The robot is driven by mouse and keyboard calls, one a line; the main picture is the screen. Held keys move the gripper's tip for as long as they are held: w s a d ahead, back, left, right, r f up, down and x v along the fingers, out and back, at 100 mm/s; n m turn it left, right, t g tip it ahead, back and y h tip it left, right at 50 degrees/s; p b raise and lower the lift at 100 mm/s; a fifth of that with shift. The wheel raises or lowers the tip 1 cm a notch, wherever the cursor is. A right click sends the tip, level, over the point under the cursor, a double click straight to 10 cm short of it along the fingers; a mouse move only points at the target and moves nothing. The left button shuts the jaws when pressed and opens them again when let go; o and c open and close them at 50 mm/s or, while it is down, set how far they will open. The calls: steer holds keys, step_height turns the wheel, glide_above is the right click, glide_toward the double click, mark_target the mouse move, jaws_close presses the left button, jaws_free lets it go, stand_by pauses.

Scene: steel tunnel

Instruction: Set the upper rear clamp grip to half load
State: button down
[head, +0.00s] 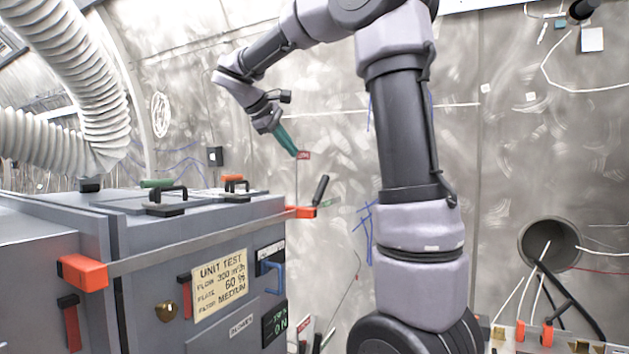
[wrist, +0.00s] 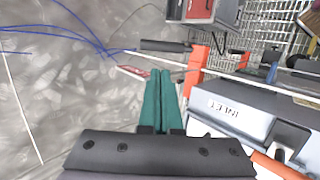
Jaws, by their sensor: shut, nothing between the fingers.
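The upper rear clamp has an orange block (head: 300,212) at the far right corner of the grey unit. Its black grip (head: 320,188) tilts up and to the right from the block in the head view. A pale strip, apparently a scale, lies beside it. In the wrist view the black grip (wrist: 165,46) lies beyond my fingertips, next to the orange block (wrist: 195,70). My gripper (head: 297,154) has green fingers pointing down, above and left of the grip. The fingers (wrist: 160,72) are together, empty and apart from the grip.
The grey unit (head: 215,228) carries black handles and a green cylinder (head: 157,183) on top. A sign (head: 220,286) reads "UNIT TEST". Another orange block (head: 83,272) is at its left corner. Blue cables (wrist: 85,38) run along the wall. Open space lies around the grip.

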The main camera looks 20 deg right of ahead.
mark_target(320, 186)
steer(key=x, duration=1.3)
steer(key=shift+d+f, duration=0.1)
steer(key=shift+w+d+f+g+y, duration=0.3)
steer(key=shift+w+d+g+y, duration=0.15)
steer(key=shift+d, duration=0.2)
steer(key=shift+w+d+f, duration=0.35)
steer(key=shift+r, duration=0.1)
steer(key=shift+s+a+r, duration=0.1)
steer(key=shift+a+r, duration=0.05)
steer(key=shift+r, duration=0.15)
steer(key=w+d+r+v, duration=0.1)
steer(key=v, duration=1.2)
steer(key=shift+d+r, duration=0.15)
steer(key=shift+r, duration=0.1)
